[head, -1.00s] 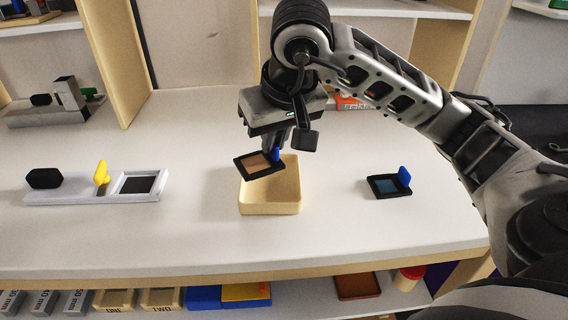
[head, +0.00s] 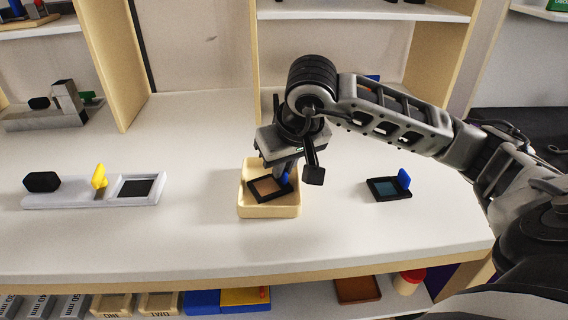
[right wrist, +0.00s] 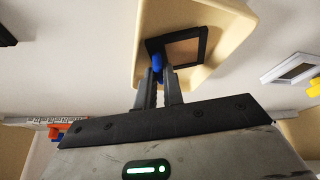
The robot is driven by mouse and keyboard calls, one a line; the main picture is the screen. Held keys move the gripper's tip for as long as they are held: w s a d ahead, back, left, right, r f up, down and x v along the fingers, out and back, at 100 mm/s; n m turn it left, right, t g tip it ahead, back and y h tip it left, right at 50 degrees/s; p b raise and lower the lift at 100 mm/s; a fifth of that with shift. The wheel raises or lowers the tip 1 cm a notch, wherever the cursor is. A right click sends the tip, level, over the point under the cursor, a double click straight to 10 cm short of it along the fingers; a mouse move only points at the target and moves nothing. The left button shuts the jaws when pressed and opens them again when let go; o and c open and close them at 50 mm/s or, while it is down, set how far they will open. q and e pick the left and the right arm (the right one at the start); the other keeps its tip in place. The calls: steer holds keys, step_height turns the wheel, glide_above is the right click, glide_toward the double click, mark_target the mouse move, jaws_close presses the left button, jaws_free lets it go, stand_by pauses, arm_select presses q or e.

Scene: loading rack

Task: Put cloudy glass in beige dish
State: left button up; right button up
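A black-framed glass (head: 269,188) with a tan-looking pane and a blue tab is inside the beige dish (head: 268,211). It looks slightly tilted, and I cannot tell whether it rests on the dish floor. My right gripper (head: 285,174) is over the dish, its fingers closed on the blue tab. The right wrist view shows the fingers (right wrist: 158,84) at the blue tab, with the framed pane (right wrist: 183,50) within the walls of the dish (right wrist: 225,62). A second black-framed glass (head: 385,189), with a teal pane and blue tab, lies on the table to the right. My left gripper is not in view.
A white holder (head: 70,196) with a black knob, a yellow clip and a dark square window stands at left. A grey metal device (head: 62,108) is behind it. Table between holder and dish is clear. Boxes and trays fill the shelf below.

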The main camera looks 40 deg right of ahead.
steer(key=o, duration=0.4)
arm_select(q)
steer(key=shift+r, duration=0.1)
arm_select(e)
steer(key=shift+r+p, duration=0.15)
steer(key=shift+p, duration=0.15)
arm_select(q)
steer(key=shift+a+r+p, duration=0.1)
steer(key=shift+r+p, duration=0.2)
steer(key=shift+p, duration=0.2)
arm_select(e)
steer(key=v, duration=1.2)
